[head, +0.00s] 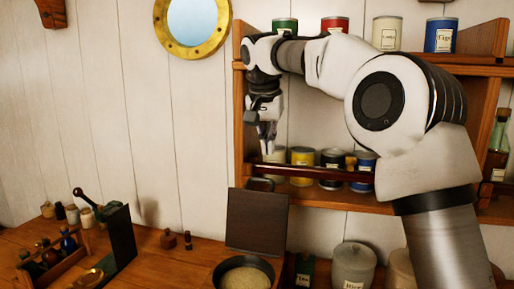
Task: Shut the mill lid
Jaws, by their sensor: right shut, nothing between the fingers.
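A dark square panel (257,220) stands upright at the bottom centre, looking like a raised lid. In front of it is a round dark pan (217,277) with pale grain inside, cut by the lower edge. A green device with a crank handle (88,203) stands at the left, partly behind another dark upright panel (121,240). I cannot tell for sure which of these is the mill. My right gripper (267,148) is shut and empty, pointing down above the central panel and apart from it. My left gripper is not in view.
A wooden wall shelf (330,196) with a front rail and several tins is behind my right gripper. A rack of bottles (38,272) stands at lower left. A grey lidded canister (353,266) stands right of the pan. Some counter (180,262) is clear left of the pan.

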